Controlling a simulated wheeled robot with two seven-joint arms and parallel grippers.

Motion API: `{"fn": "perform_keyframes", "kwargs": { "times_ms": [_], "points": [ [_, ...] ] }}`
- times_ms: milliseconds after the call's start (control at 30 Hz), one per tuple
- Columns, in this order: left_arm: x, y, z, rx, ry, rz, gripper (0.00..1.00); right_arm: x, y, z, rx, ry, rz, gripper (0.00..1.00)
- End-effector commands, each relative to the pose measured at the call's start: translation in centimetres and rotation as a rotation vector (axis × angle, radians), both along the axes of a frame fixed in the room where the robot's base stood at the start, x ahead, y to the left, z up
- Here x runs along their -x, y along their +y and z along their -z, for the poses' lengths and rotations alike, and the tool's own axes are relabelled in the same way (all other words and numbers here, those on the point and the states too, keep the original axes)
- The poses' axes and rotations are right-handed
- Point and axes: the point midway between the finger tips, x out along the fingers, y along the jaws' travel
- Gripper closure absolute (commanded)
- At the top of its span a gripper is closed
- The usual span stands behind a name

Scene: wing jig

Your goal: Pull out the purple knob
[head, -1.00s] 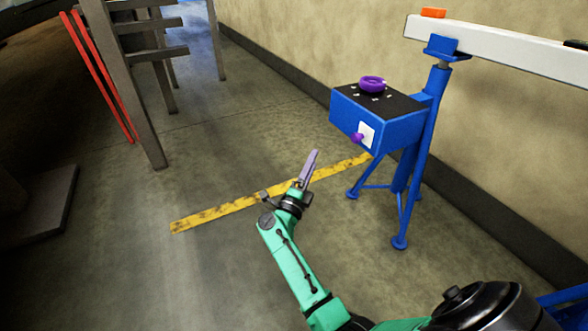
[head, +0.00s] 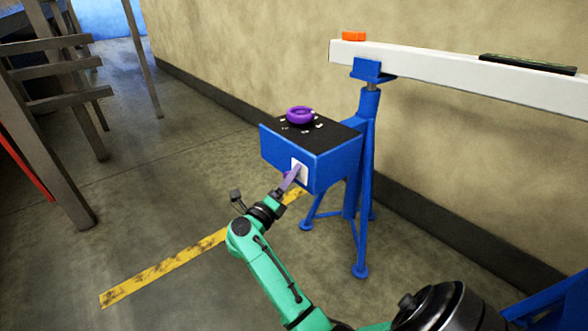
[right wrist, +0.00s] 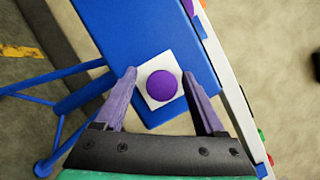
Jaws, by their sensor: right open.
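The purple knob (right wrist: 162,86) sits on a white square plate (right wrist: 148,70) on the front of a blue box (head: 322,168). In the right wrist view the round knob lies between the tips of my right gripper (right wrist: 158,84), which is open with a finger on each side. Clear gaps show between knob and fingers; how far the tips reach in depth is hard to tell. In the head view my right gripper (head: 290,180) is in front of the plate, and its fingers partly hide the knob. My left gripper is not in view.
A purple ring-shaped dial (head: 300,115) is on the box's black top. A blue stand (head: 366,150) carries the box and a white beam (head: 440,68) with an orange block (head: 354,36). A yellow floor stripe (head: 150,280) runs below. Grey racks (head: 60,80) stand at left.

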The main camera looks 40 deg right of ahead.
Motion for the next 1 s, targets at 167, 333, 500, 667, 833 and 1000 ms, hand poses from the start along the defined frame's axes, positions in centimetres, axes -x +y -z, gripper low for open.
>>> {"fn": "perform_keyframes", "kwargs": {
  "times_ms": [167,333,500,667,833,1000],
  "points": [
    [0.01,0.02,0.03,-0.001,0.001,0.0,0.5,0.0,0.01,0.05,0.0,0.0,0.0,0.28],
    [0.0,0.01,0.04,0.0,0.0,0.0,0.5,-0.01,0.01,0.06,0.0,0.0,0.0,0.86],
    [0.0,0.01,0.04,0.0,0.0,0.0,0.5,-0.01,0.01,0.06,-0.001,0.0,-0.001,1.0],
    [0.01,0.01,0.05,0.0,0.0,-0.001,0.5,0.0,0.02,0.07,-0.001,0.0,-0.001,1.0],
    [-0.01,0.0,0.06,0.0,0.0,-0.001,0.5,0.0,0.02,0.07,0.0,0.001,0.0,1.0],
    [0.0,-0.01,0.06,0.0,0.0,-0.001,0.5,0.0,0.01,0.09,0.0,0.001,0.0,1.0]
  ]
}}
